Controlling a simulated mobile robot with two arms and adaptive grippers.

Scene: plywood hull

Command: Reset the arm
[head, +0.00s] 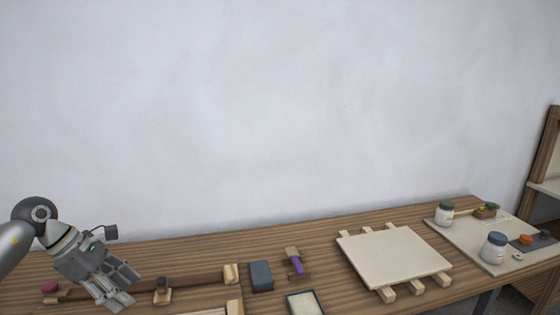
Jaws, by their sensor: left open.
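My left arm comes in from the left edge, and my left gripper (128,286) hangs over the left part of the wooden workbench (210,252). Its fingers are apart and I see nothing between them. It covers part of a long dark bar with pale wooden ends (205,278) lying on the bench. I cannot tell how far above the bar the fingers are. My right gripper does not show.
A dark blue block (261,275) and a purple-handled tool (296,263) lie mid-bench. A pale panel (395,256) rests on wooden strips. Jars, one with a green lid (445,213) and one blue-lidded (494,247), stand on a board at right. A plain wall (270,110) rises behind.

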